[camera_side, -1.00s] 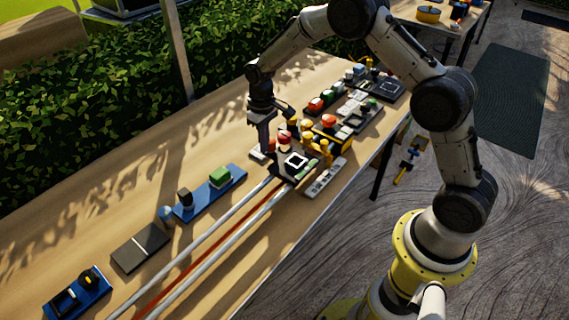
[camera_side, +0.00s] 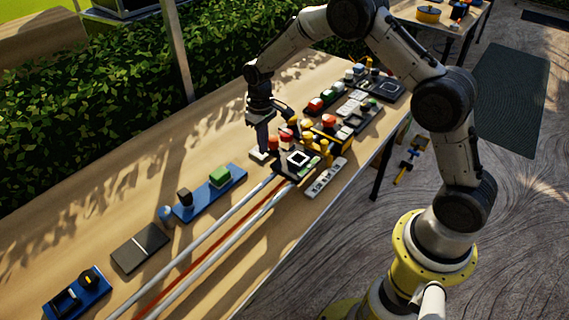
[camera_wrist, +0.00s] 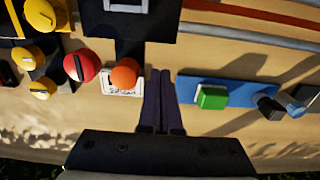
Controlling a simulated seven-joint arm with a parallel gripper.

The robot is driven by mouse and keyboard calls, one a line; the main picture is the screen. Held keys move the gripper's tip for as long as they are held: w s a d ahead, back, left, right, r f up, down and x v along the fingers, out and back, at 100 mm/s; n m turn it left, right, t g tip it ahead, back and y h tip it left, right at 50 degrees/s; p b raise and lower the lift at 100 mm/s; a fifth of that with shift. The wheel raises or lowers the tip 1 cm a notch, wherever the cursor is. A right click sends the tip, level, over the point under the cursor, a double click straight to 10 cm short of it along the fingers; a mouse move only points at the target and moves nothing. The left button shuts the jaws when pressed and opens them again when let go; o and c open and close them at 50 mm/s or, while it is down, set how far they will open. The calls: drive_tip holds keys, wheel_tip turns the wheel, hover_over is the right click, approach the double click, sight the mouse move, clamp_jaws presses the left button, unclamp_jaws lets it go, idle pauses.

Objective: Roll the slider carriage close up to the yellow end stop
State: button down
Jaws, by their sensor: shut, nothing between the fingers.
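The slider carriage (camera_side: 297,160) is a dark plate with a white square marker, at the far end of two silver rails. Its dark body also shows at the top of the wrist view (camera_wrist: 146,22). Yellow parts (camera_side: 322,152) stand close past the carriage; which of them is the end stop I cannot tell, nor whether they touch. A dark arm reaches from the carriage toward an orange knob (camera_wrist: 124,75). My gripper (camera_wrist: 160,75) is shut and empty, fingers pointing down just right of the orange knob in the wrist view. Contact is unclear.
A red knob with a black stripe (camera_wrist: 81,65) and yellow knobs (camera_wrist: 41,15) crowd the left of the wrist view. A blue base with a green block (camera_side: 220,175) lies near the rails. Several control panels (camera_side: 360,110) fill the table's far end.

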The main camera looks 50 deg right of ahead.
wheel_tip(320, 180, up, 7)
idle(0.8)
wheel_tip(320, 180, up, 11)
drive_tip(key=s+t, duration=0.1)
drive_tip(key=t, duration=0.1)
drive_tip(key=s+a+r+t, duration=0.2)
drive_tip(key=s+r+t, duration=0.1)
drive_tip(key=s+r, duration=0.85)
drive_tip(key=s+f, duration=0.3)
drive_tip(key=s, duration=0.7)
drive_tip(key=s+f, duration=0.3)
drive_tip(key=s, duration=0.7)
drive_tip(key=shift+f+t, duration=0.3)
